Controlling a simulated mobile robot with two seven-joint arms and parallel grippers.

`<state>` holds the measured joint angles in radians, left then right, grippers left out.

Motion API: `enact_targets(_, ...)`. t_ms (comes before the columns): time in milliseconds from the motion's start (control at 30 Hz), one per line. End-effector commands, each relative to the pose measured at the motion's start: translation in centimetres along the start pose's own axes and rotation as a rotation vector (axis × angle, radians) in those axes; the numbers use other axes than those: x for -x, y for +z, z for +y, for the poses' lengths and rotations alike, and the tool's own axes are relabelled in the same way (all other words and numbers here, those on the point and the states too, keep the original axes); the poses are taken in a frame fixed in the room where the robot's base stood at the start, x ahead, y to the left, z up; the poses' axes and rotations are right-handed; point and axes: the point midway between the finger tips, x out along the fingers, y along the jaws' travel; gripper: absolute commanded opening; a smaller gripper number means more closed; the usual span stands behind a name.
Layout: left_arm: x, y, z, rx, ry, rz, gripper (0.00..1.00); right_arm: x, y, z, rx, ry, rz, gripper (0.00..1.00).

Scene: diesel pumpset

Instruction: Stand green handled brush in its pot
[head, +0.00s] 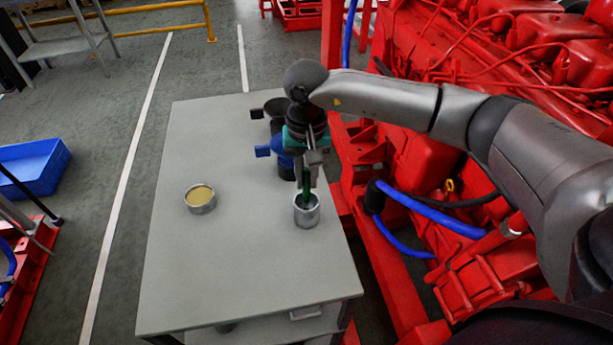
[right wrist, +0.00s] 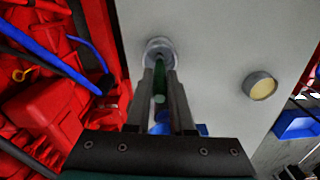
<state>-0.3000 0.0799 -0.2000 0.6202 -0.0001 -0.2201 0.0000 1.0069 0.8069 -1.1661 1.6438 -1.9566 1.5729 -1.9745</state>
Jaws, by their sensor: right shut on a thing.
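The green handled brush (head: 306,190) is upright under my right gripper (head: 310,163), which is shut on its handle. The small grey metal pot (head: 307,215) stands on the table directly below. The brush's lower end overlaps the pot's mouth and its bristles are hidden; I cannot tell how deep it sits. In the right wrist view the green handle (right wrist: 160,84) lies between the fingers of my right gripper (right wrist: 161,76) and points toward the pot (right wrist: 161,45). My left gripper is not in view.
A tin with yellowish contents (head: 201,198) stands left of the pot on the grey table (head: 215,270). Blue and black items (head: 284,160) stand behind the brush, partly hidden by the gripper. The red engine (head: 420,160) borders the table on the right. The table's front and left are clear.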

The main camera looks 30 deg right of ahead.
Motion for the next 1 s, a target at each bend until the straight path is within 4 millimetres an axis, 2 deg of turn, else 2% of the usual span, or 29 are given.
enact_targets(267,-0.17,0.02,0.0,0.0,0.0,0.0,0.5,0.0,0.01,0.02,0.0,0.0,0.0,0.0)
enact_targets(300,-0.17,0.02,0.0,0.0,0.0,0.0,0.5,0.0,0.01,0.02,0.0,0.0,0.0,0.26)
enact_targets(500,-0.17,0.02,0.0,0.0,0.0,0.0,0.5,-0.02,0.01,0.01,0.0,0.0,0.0,0.48)
enact_targets(600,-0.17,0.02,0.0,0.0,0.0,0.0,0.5,-0.02,0.02,0.01,0.0,0.0,-0.001,0.56)
enact_targets(767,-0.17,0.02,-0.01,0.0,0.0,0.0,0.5,-0.04,0.03,0.01,0.0,0.0,-0.001,0.57)
enact_targets(900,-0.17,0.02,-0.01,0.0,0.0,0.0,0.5,-0.04,0.03,0.01,0.0,0.0,-0.001,0.73)
enact_targets(1000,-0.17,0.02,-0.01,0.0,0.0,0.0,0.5,-0.04,0.03,0.0,0.0,0.0,-0.001,0.81)
